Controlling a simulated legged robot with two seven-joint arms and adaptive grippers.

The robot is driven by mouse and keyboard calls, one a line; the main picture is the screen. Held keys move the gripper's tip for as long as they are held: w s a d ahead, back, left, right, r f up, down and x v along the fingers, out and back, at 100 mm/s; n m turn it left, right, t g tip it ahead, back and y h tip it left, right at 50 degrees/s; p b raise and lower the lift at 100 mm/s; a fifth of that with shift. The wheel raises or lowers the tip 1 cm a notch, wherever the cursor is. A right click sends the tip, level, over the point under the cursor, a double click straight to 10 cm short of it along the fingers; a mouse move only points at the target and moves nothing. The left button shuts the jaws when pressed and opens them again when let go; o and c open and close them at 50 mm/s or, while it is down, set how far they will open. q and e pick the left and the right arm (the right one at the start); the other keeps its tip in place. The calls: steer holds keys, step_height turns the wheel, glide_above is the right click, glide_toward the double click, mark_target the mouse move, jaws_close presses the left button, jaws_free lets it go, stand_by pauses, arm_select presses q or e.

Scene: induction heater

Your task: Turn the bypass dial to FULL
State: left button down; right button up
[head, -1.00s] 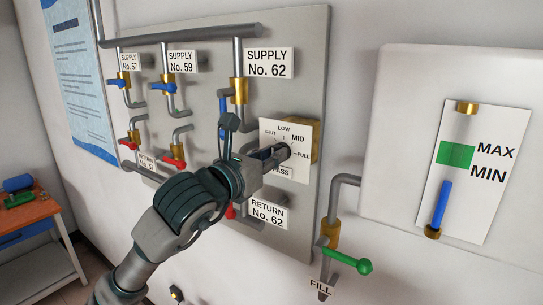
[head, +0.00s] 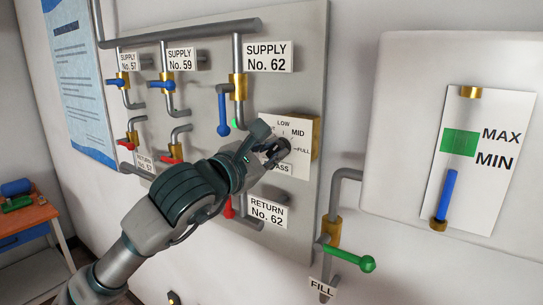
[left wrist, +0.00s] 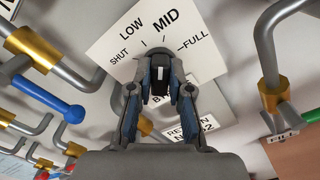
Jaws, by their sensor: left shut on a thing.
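The bypass dial (head: 284,147) is a dark knob on a white plate (head: 303,129) marked SHUT, LOW, MID and FULL, on the grey wall panel. My left gripper (head: 272,150) reaches it from the lower left, and its fingers are shut on the knob. In the left wrist view the dark dial (left wrist: 160,86) sits between the two fingers (left wrist: 160,75), below the MID mark. The FULL mark lies to the upper right there. The fingers cover much of the knob, so I cannot tell its exact setting. My right gripper is not in view.
The blue SUPPLY No. 62 handle (head: 222,115) hangs left of the dial plate. The red RETURN No. 62 handle (head: 229,209) is partly behind my arm. A green FILL handle (head: 367,263) and a level gauge (head: 462,160) are to the right.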

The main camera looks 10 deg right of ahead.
arm_select(q)
steer(key=m, duration=0.4)
steer(key=shift+f+m, duration=0.25)
steer(key=shift+m, duration=0.05)
steer(key=m, duration=0.5)
steer(key=shift+d+f, duration=0.1)
steer(key=shift+f, duration=0.05)
steer(key=shift+m, duration=0.4)
steer(key=c, duration=1.1)
jaws_free()
steer(key=shift+w, duration=0.1)
